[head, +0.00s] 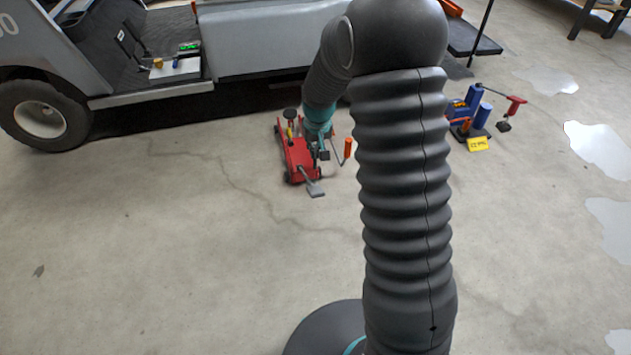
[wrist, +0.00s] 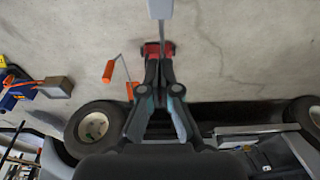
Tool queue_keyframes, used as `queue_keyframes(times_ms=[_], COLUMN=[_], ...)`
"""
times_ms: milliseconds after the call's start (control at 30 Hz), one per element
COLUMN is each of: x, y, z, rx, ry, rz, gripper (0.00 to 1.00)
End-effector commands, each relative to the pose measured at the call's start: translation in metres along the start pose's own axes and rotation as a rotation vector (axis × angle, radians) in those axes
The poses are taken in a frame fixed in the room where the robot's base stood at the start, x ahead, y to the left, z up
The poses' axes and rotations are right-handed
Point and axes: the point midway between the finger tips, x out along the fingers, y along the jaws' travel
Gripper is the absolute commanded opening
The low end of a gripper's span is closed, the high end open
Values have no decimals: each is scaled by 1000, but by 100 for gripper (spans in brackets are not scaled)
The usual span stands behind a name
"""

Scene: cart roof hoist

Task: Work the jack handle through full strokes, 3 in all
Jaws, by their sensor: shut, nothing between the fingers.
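A red floor jack (head: 298,158) stands on the concrete beside the cart, with a round dark pad on a yellow post at its far end. A grey paddle (head: 316,188) sticks out at its near end. A bent rod with an orange grip (head: 347,148) stands at its right side. I cannot tell which of these is the jack handle. My gripper (head: 321,153) is shut and empty, over the jack. In the wrist view the shut fingers (wrist: 158,62) hide most of the red body (wrist: 158,48). The grey paddle (wrist: 160,9) and orange grip (wrist: 108,72) show apart from the fingers.
A grey cart (head: 265,40) with black wheels stands behind the jack. A blue unit (head: 474,107) with a red-handled lever and a yellow tag stands to the right. Open floor lies left and in front; pale shiny patches (head: 597,148) lie at far right.

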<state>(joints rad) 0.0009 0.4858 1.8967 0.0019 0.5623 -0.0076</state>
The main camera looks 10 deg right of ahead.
Motion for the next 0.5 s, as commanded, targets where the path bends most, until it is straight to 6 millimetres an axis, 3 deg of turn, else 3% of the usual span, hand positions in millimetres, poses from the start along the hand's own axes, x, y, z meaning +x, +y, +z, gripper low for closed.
queue_keyframes(times_ms=[267, 500], x=[17, 60], y=[0, 0], z=[1, 1], rx=[0, 0], ry=[-3, -3], rz=[0, 0], gripper=[0, 0])
